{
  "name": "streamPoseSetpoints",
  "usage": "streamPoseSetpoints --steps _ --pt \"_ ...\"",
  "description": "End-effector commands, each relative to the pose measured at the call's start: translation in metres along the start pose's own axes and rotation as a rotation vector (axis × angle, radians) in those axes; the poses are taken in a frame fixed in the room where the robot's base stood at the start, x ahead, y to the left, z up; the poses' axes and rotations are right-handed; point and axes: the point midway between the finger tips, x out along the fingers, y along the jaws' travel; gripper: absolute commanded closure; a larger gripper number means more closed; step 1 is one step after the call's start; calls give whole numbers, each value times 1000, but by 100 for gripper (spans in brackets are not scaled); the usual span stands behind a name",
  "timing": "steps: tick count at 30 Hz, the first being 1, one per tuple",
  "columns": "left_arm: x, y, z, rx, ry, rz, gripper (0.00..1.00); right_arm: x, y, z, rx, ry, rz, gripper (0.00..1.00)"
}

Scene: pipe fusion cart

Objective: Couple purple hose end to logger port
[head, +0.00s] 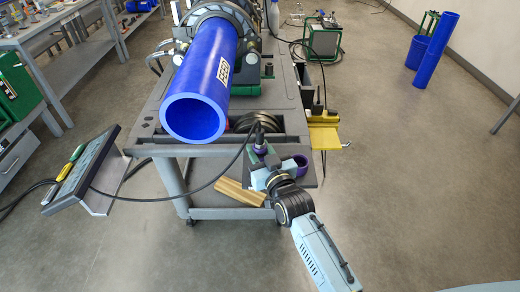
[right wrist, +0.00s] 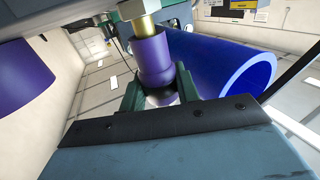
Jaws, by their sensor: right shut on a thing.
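The purple hose end (right wrist: 152,62) is upright between the green fingers of my right gripper (right wrist: 160,92), which is shut on it. A brass neck (right wrist: 147,27) rises from its top toward a grey and green body at the upper edge. I cannot tell whether they are joined. In the head view my right gripper (head: 262,160) is at the cart's near end, with the small purple hose end (head: 260,148) in it and a dark hose above. I cannot make out the logger port for certain. My left gripper is not in view.
A big blue pipe (head: 195,118) lies on the grey cart (head: 150,140), left of my gripper. A purple ring (head: 300,163) is just right of it. A tilted panel (head: 85,168) is at left, with a black cable running across. Floor is clear at lower right.

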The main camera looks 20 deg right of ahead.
Motion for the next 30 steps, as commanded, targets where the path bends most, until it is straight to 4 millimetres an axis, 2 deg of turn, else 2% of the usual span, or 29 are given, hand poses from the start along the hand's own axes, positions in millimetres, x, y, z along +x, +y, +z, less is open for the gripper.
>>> streamPoseSetpoints --steps 14,15,20,30 --pt "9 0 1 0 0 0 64 0 0 12 0 2 0 93" --pt "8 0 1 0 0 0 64 0 0 12 0 2 0 66" --pt "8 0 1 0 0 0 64 0 0 11 0 2 0 45" --pt "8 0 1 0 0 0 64 -3 0 12 0 -1 0 43"
